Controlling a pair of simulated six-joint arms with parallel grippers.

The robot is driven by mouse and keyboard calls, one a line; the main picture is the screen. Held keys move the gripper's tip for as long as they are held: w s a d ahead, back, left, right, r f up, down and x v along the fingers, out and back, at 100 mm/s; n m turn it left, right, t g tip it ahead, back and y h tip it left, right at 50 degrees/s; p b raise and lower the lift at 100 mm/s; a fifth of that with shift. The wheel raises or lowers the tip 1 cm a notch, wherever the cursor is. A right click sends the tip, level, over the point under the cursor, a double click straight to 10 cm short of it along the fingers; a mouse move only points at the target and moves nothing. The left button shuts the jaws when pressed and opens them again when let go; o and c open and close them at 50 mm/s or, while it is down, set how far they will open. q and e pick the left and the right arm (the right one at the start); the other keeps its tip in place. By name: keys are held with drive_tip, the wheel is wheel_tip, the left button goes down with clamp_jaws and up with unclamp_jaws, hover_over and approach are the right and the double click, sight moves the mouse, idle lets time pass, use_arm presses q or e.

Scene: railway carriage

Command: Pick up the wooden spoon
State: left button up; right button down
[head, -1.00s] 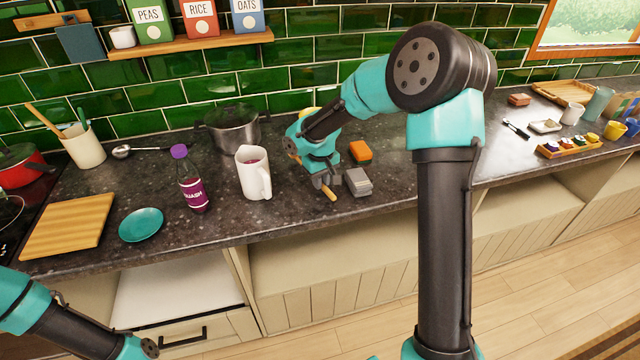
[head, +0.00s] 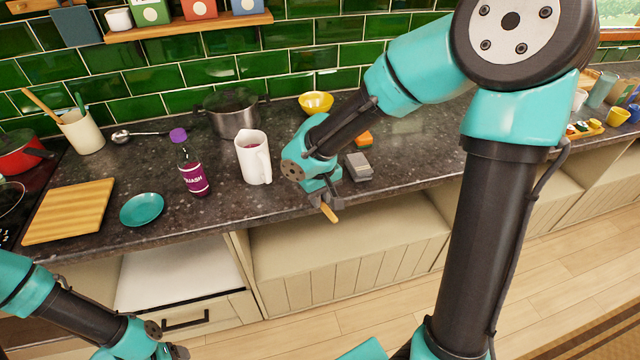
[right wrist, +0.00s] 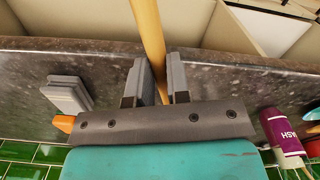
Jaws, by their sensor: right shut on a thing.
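My right gripper (head: 325,201) is at the front edge of the dark counter in the head view. It is shut on the wooden spoon, whose pale end (head: 330,214) sticks out below the jaws. In the right wrist view the round wooden shaft (right wrist: 150,40) runs between the two grey fingers (right wrist: 160,82). The rest of the spoon is hidden by the gripper. My left gripper (head: 172,352) is partly in view at the bottom left, cut by the frame edge, and its jaws cannot be made out.
A white jug (head: 253,160) stands left of my right gripper, with a squash bottle (head: 192,168) beyond it. A grey block (head: 358,167), an orange sponge (head: 364,139) and a yellow bowl (head: 315,102) are close by. A steel pot (head: 232,118) stands behind.

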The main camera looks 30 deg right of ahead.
drive_tip(key=shift+s+a, duration=0.15)
drive_tip(key=shift+s, duration=0.15)
idle(0.4)
